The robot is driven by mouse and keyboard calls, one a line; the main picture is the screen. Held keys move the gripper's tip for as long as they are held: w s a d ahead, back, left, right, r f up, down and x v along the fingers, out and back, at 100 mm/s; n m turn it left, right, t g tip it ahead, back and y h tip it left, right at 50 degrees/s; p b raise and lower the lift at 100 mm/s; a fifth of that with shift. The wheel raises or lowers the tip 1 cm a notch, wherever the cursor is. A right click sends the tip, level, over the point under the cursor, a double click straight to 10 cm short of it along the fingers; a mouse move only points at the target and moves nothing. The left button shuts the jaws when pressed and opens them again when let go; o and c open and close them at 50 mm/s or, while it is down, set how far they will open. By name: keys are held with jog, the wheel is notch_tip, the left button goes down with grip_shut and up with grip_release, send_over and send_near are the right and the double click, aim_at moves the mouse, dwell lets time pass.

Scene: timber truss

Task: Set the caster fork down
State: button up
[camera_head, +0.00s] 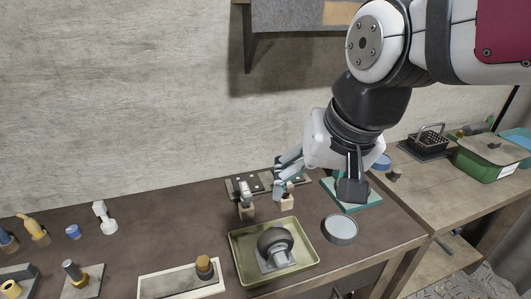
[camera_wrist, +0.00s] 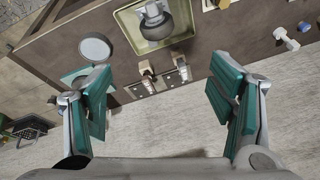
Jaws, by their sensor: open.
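I cannot say for sure which part is the caster fork. The likeliest is the grey bracket (camera_head: 281,259) by a dark round wheel-like part (camera_head: 274,239) in the olive tray (camera_head: 238,264); the dark part shows in the wrist view (camera_wrist: 156,29). My gripper (camera_head: 314,186) is open above the back of the bench, behind the tray. In the wrist view its teal-padded fingers (camera_wrist: 160,84) are wide apart with nothing between them. Two small metal parts on wooden blocks, left (camera_head: 246,199) and right (camera_head: 287,199), stand below and beyond the fingers.
A round grey dish (camera_head: 340,230) stands right of the tray, near a teal plate (camera_head: 366,199). A dark plate with holes (camera_head: 240,182) lies by the wall. A cream tray (camera_head: 178,284) and several small parts fill the left. A green bin (camera_head: 488,165) stands on the right bench. A shelf hangs above.

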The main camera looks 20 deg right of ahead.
jog(key=s+n, duration=0.2)
jog(key=s+r+n+t, duration=0.1)
jog(key=s+n, duration=0.1)
jog(key=shift+s+d+r+h, duration=0.1)
jog(key=shift+s+r+h, duration=0.1)
jog(key=shift+h, duration=0.1)
dwell(1.1)
